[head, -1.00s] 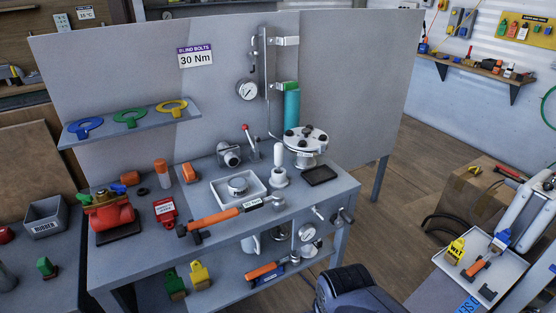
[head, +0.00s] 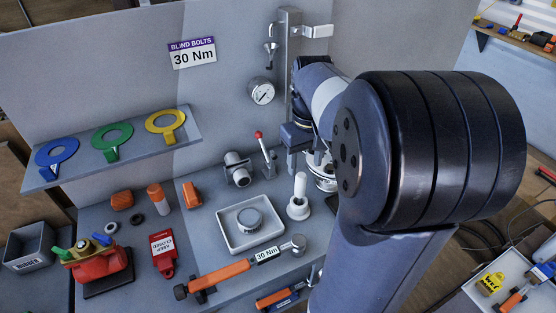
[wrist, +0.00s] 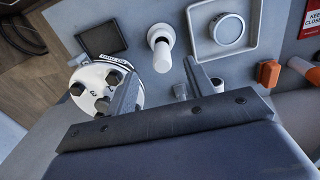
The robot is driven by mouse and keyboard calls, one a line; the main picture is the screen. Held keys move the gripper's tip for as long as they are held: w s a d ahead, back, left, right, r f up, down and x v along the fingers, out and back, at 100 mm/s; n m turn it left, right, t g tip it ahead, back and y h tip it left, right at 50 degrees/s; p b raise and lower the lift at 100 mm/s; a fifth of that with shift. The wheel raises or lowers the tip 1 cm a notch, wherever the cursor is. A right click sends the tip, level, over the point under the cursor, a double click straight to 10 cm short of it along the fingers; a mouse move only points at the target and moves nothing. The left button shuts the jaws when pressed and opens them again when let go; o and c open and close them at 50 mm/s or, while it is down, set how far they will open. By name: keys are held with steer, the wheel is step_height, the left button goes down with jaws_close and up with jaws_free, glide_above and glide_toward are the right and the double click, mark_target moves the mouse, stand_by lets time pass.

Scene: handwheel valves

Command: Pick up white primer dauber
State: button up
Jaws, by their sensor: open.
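The white primer dauber (head: 300,186) stands upright in a round white holder (head: 298,208) on the bench. In the wrist view the dauber (wrist: 162,52) shows end-on beyond my fingertips, roughly between them in the picture. My gripper (wrist: 160,80) is open and empty, its two fingers apart. It is not touching the dauber. In the head view my gripper is partly hidden by my arm, behind and above the dauber.
A white tray with a round tin (head: 250,219) is left of the dauber. A bolted flange (wrist: 100,88) lies by my left finger. A dark tray (wrist: 101,36) is near it. A torque wrench (head: 228,271) lies in front. A red-knobbed lever (head: 263,149) stands behind.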

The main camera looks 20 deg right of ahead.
mark_target(301, 186)
steer(key=shift+w+d+f, duration=0.15)
steer(key=shift+w, duration=0.2)
steer(key=shift+w+d+f, duration=0.1)
steer(key=shift+w, duration=0.25)
step_height(301, 186, down, 4)
steer(key=shift+f, duration=0.2)
steer(key=shift+s+a+f, duration=0.1)
steer(key=shift+a+f, duration=0.05)
steer(key=shift+f, duration=1.2)
steer(key=shift+a+f, duration=0.1)
steer(key=shift+f, duration=1.25)
steer(key=shift+c, duration=0.3)
steer(key=c, duration=1)
step_height(301, 186, up, 10)
steer(key=shift+r, duration=0.1)
